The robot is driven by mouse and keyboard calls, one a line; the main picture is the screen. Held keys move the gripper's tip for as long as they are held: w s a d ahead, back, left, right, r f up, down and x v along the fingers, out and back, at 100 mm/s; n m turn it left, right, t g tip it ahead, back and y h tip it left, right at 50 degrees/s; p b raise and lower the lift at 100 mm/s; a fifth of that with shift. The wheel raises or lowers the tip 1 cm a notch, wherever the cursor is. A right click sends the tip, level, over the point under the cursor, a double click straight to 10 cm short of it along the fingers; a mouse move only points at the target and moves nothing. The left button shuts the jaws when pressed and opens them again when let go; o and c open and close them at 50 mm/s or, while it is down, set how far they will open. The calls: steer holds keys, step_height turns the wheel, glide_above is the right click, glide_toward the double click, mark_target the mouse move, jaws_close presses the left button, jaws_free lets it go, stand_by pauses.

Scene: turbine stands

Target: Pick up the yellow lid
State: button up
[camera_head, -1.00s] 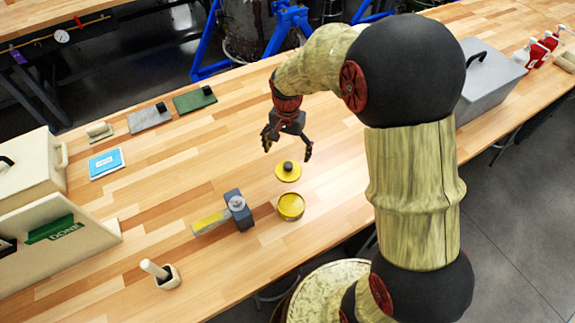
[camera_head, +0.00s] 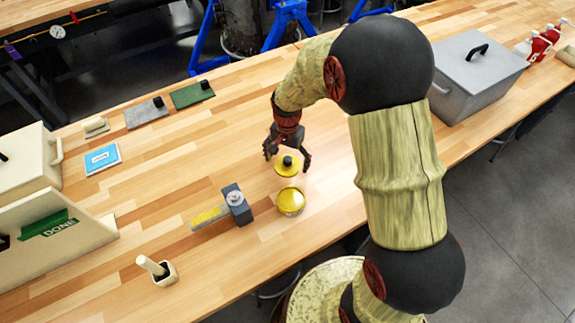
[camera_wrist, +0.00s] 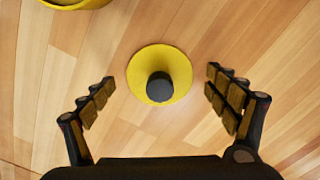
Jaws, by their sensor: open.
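The yellow lid (camera_head: 287,168) is a flat disc with a black knob, lying on the wooden bench behind the yellow tin. In the wrist view the yellow lid (camera_wrist: 160,72) lies between and slightly beyond my fingertips, with its dark knob facing me. My gripper (camera_head: 287,158) is open and empty, its fingers pointing down close around the lid without visibly touching it. The wrist view shows both fingers of my gripper (camera_wrist: 160,88) spread wide. The yellow tin (camera_head: 290,203) stands just in front of the lid; its edge shows at the wrist view's top left.
A grey block tool with a yellow strip (camera_head: 236,204) lies left of the tin. A white holder (camera_head: 163,272) stands front left. A blue booklet (camera_head: 102,159), grey and green plates (camera_head: 193,95), and a grey lidded box (camera_head: 475,78) are farther off.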

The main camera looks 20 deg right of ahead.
mark_target(287, 159)
steer(key=shift+c, duration=0.2)
steer(key=c, duration=1.3)
steer(key=shift+r, duration=0.1)
steer(key=shift+r, duration=0.6)
step_height(287, 159, up, 2)
steer(key=shift+r+p, duration=0.15)
steer(key=shift+p, duration=0.45)
steer(key=s+a+r, duration=0.1)
steer(key=s+r, duration=0.2)
steer(key=s, duration=0.1)
steer(key=s+a+r+p, duration=0.1)
steer(key=s+r, duration=0.2)
steer(key=s, duration=0.2)
steer(key=s+a+r+p, duration=0.1)
steer(key=s+r, duration=0.2)
steer(key=s, duration=0.1)
steer(key=shift+s+a+r, duration=0.2)
steer(key=shift+s, duration=0.1)
